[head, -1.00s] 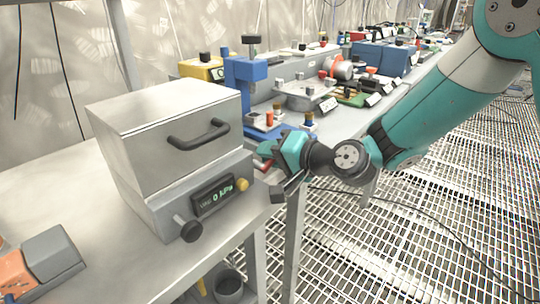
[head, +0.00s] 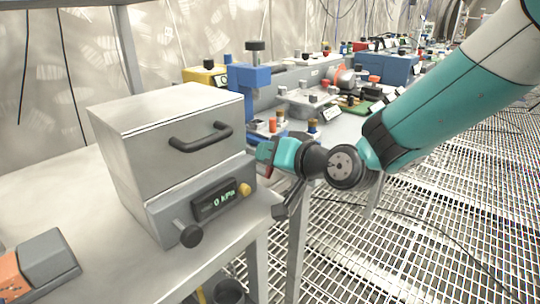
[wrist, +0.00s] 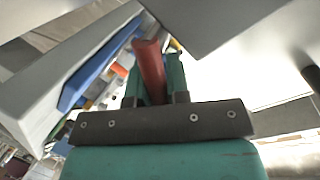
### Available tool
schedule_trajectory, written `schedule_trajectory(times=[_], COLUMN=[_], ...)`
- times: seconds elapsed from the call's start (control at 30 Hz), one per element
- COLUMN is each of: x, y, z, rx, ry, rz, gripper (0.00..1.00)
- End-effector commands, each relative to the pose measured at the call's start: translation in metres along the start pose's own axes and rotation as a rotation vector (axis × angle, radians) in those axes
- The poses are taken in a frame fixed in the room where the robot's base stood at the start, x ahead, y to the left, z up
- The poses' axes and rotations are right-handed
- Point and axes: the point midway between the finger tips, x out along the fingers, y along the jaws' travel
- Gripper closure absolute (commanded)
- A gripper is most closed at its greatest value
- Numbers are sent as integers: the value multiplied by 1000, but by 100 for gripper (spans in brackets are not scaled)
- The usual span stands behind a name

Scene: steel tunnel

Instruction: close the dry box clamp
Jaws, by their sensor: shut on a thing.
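The dry box (head: 160,150) is a grey metal case with a black handle on its front, standing on the bench at the left; its lid looks down on the base. A red clamp lever (wrist: 151,68) shows in the wrist view between my teal fingers. My gripper (head: 266,153) is at the right side of the box and is shut on this lever. In the head view only a small red piece (head: 267,171) shows below the fingers. The clamp's body and latch are hidden.
The box front has a display (head: 214,201) reading 0 kPa, a black knob (head: 190,235) and a yellow button (head: 244,189). A blue stand (head: 250,90) and several small devices stand behind my gripper. Open grating floor (head: 420,240) lies at the right.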

Motion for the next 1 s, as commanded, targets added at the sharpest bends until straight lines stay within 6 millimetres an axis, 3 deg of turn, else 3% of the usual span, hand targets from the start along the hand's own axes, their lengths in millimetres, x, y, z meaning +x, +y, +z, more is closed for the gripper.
schedule_trajectory(times=[0.3, 0.33, 0.43, 1.0], x=[0, 0, 0, 0], y=[0, 0, 0, -2], z=[1, 1, 1, -1], rx=[-1, -1, -1, 9], ry=[-1, -1, -1, 0], rz=[-1, -1, -1, -8], gripper=[100, 81, 58, 58])
